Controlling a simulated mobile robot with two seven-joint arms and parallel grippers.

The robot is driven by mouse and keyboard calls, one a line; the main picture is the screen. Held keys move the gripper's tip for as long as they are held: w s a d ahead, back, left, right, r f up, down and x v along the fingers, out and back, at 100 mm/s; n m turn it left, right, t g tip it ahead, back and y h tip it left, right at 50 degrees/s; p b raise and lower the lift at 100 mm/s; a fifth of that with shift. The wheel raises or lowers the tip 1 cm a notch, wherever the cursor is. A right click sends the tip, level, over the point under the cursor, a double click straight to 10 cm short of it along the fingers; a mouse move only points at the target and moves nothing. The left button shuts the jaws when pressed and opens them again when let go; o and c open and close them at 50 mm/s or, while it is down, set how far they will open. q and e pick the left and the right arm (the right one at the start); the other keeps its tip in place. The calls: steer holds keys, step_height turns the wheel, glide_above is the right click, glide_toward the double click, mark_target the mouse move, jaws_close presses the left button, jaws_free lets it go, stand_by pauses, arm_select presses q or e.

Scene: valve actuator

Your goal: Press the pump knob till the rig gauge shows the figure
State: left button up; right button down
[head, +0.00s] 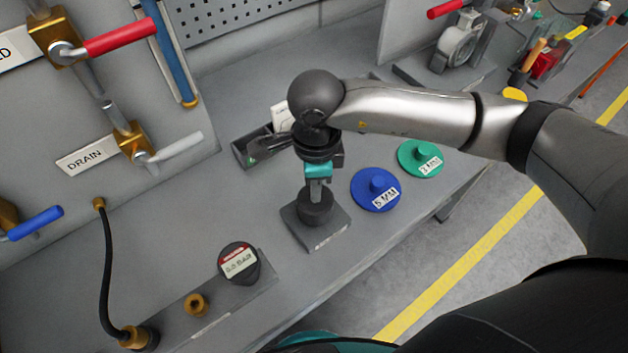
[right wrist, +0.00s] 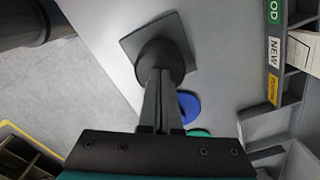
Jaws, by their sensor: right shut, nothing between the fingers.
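The pump knob (head: 315,207) is a dark round cylinder on a grey square base plate (head: 328,238) near the bench's front edge. My right gripper (head: 317,188) points down over it with its fingers together and empty. The fingertips are at the knob's top; I cannot tell whether they touch or press it. The right wrist view shows the knob (right wrist: 172,55) just beyond the shut fingers (right wrist: 160,78). The rig gauge (head: 238,262) is a dark round body with a red and white label face ending in "BAR"; its figure is too small to read surely. My left gripper is not in view.
A blue disc (head: 366,196) marked 5 MM and a green disc (head: 418,163) lie right of the knob. A dark tray (head: 248,150) stands behind the gripper. A brass fitting (head: 196,304), a black hose (head: 108,270) and a DRAIN valve (head: 135,142) are at left.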

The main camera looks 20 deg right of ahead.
steer(key=shift+r+p, duration=1.65)
steer(key=shift+r, duration=1.35)
